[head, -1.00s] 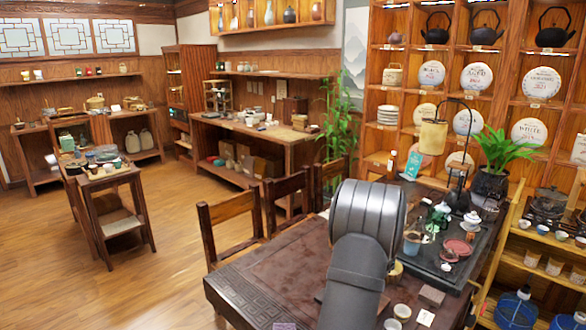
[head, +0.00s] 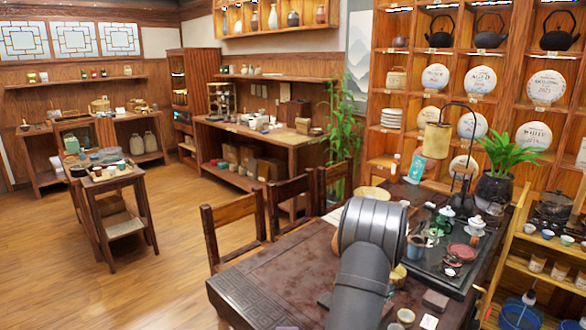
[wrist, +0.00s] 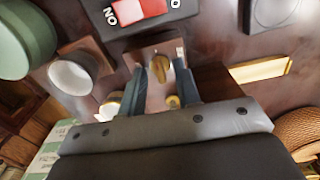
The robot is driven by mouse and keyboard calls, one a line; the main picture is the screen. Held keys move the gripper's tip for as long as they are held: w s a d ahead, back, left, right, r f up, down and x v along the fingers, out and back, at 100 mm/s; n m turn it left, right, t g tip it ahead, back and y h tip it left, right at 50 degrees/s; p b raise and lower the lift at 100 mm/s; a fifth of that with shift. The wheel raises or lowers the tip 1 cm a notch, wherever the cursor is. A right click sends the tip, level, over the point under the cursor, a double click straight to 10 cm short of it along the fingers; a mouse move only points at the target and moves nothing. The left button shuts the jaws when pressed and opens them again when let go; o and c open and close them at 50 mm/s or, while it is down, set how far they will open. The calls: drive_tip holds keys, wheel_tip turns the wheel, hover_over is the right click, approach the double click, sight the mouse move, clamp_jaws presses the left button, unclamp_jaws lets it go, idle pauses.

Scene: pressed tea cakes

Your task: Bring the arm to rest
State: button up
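My gripper (wrist: 160,72) shows in the wrist view with its two dark fingers apart. Nothing is visibly held between them. Past the fingertips, a small square wooden piece (wrist: 148,52) with small gold-coloured items on it shows at the table. In the head view my grey arm rises over the front of the dark tea table (head: 270,270), and the gripper itself cannot be made out.
In the wrist view, a red switch (wrist: 152,8), a white cup (wrist: 70,77), a green round vessel (wrist: 22,42) and a woven basket (wrist: 298,135) surround the gripper. In the head view, a black tea tray (head: 440,275) carries teaware. The table's left part is clear.

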wheel_tip(320, 180, up, 18)
wheel_tip(320, 180, down, 18)
drive_tip(key=shift+r, duration=0.25)
drive_tip(key=shift+f, duration=0.35)
drive_tip(key=n, duration=0.9)
drive_tip(key=shift+r, duration=0.1)
drive_tip(key=n, duration=0.4)
drive_tip(key=shift+n, duration=2.2)
